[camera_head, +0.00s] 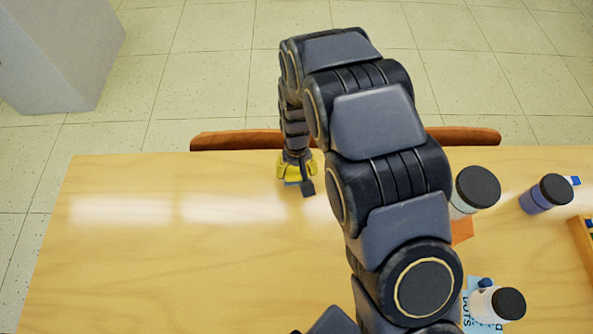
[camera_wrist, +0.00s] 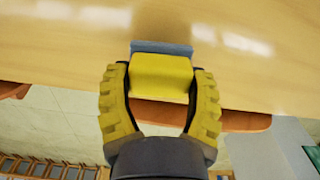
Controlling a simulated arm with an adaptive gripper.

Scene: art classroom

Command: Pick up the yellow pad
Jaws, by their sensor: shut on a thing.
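The yellow pad (camera_wrist: 161,76) is a small block with a blue-grey layer on its far side in the wrist view. My gripper (camera_wrist: 160,88) has yellow ridged fingers, one on each side of the pad, and is shut on it. In the head view my gripper (camera_head: 297,172) is at the far edge of the wooden table (camera_head: 150,240). Only a little of the pad shows there, with a bluish edge low between the fingers. I cannot tell whether the pad touches the tabletop.
To the right on the table stand a jar with a dark lid (camera_head: 478,187), a blue jar (camera_head: 546,194) and a white bottle with a dark cap (camera_head: 498,303). A wooden tray (camera_head: 582,245) is at the right edge. A brown chair back (camera_head: 235,140) is behind the table. The table's left side is clear.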

